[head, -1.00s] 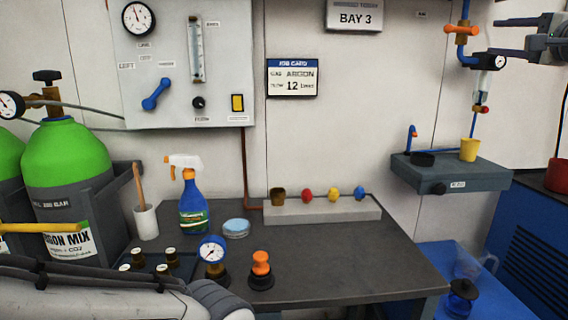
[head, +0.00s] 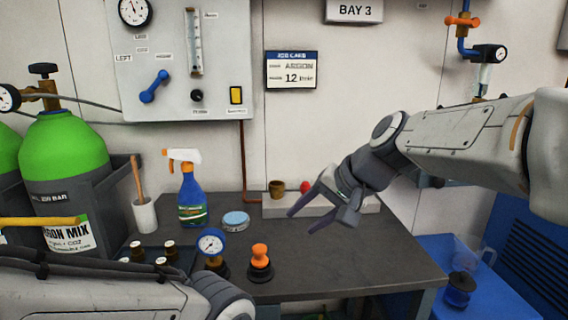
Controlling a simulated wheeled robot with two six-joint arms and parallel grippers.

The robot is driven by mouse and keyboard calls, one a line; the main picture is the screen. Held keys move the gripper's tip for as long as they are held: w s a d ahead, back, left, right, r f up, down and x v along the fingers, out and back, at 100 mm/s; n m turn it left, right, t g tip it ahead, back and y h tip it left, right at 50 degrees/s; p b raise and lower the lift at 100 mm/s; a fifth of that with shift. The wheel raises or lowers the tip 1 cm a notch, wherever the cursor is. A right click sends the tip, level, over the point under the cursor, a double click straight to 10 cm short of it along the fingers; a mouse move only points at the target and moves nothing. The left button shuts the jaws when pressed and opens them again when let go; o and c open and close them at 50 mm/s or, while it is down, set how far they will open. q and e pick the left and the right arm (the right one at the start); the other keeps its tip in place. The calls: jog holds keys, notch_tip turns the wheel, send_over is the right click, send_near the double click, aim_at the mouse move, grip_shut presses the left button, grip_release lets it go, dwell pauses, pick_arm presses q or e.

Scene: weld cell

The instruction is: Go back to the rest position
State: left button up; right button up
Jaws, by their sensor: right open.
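My right gripper (head: 318,212) is open and empty above the right part of the dark workbench (head: 310,262).
On the bench stand a blue spray bottle (head: 191,190), a light-blue tin (head: 235,220), a gauge (head: 211,245) and an orange-topped fitting (head: 260,262). Green gas cylinders (head: 65,160) stand at the left. A blue surface (head: 435,300) with a clear jug (head: 466,252) is at the right.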

jog(key=s+f+n+g+h, duration=0.3)
jog(key=s+f+n, duration=0.3)
jog(key=s+f, duration=0.5)
jog(key=s+f+n+g+h, duration=0.2)
jog(key=s+f+n, duration=0.45)
jog(key=s, duration=0.85)
notch_tip(320, 180, up, 20)
jog(key=m+p, duration=0.1)
jog(key=p, duration=1.8)
jog(key=shift+w+d+f, duration=0.15)
jog(key=shift+w+d, duration=0.05)
jog(key=shift+w, duration=0.1)
